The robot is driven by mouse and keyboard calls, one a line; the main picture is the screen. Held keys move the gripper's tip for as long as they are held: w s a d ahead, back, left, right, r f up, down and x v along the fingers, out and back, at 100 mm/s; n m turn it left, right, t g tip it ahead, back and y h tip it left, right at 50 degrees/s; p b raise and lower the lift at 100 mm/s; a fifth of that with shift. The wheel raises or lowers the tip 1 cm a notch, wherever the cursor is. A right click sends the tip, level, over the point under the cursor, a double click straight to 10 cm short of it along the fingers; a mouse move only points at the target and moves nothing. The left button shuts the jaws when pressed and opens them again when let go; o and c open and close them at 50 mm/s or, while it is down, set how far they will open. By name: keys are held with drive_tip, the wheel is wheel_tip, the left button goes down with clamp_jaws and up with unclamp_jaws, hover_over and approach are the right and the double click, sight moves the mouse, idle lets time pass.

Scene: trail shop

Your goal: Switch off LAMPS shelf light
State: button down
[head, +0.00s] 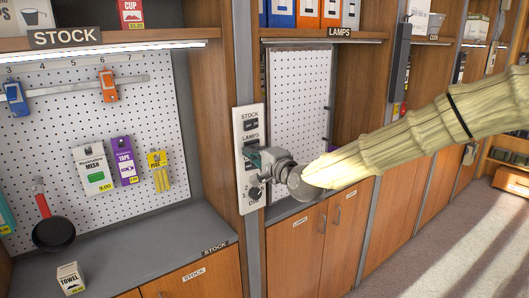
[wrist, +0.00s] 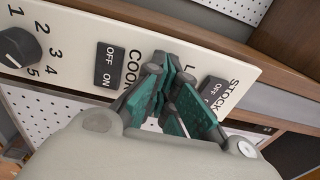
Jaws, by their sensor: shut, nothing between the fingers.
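A white switch panel (head: 246,125) is on the wooden post between the STOCK and LAMPS bays. It carries dark rocker switches and a knob. The LAMPS switch (head: 251,145) shows just above my gripper (head: 258,158). My gripper's teal fingers are shut and empty at the panel front. In the wrist view my gripper (wrist: 165,72) covers most of the LAMPS label and its switch, between the COOK switch (wrist: 109,65) and the STOCK switch (wrist: 213,91). I cannot tell if the fingertips touch. A thin light strip (head: 320,41) runs under the LAMPS shelf.
The knob (wrist: 17,46) is at the panel's left in the wrist view. The STOCK strip (head: 110,51) glows bright white. A red-handled pan (head: 53,233) hangs on the STOCK pegboard, and a towel box (head: 70,279) stands on the counter below. Open floor (head: 450,240) lies at right.

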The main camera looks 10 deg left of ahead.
drive_tip(key=w+d+b+v, duration=0.1)
drive_tip(key=b+v, duration=0.3)
drive_tip(key=v, duration=1.1)
wheel_tip(320, 180, down, 19)
drive_tip(key=s+g+h, duration=0.2)
drive_tip(key=h, duration=0.1)
drive_tip(key=s+d+f+n+g+h, duration=0.1)
drive_tip(key=s+d+f+g, duration=0.3)
drive_tip(key=f, duration=0.6)
drive_tip(key=s+d+f+n+h, duration=0.1)
drive_tip(key=s+f+h, duration=0.1)
drive_tip(key=s+f, duration=0.55)
drive_tip(key=s+d+f+n+g+h, duration=0.1)
drive_tip(key=s+d+f+n, duration=0.2)
drive_tip(key=f, duration=0.8)
drive_tip(key=s+d+f+n+g+h, duration=0.1)
drive_tip(key=s+d+f+g+h, duration=0.1)
drive_tip(key=s+d+f, duration=0.3)
drive_tip(key=s+d+f+n+g+h, duration=0.1)
drive_tip(key=s+d+f, duration=0.4)
drive_tip(key=s, duration=0.7)
drive_tip(key=s+d+f+n+g+h, duration=0.1)
drive_tip(key=s+d+f+g+h, duration=0.1)
drive_tip(key=s+d+f, duration=0.4)
drive_tip(key=s+d+g, duration=0.1)
drive_tip(key=s, duration=0.2)
drive_tip(key=shift+s+d+n+h, duration=0.25)
drive_tip(key=shift+n+h, duration=0.05)
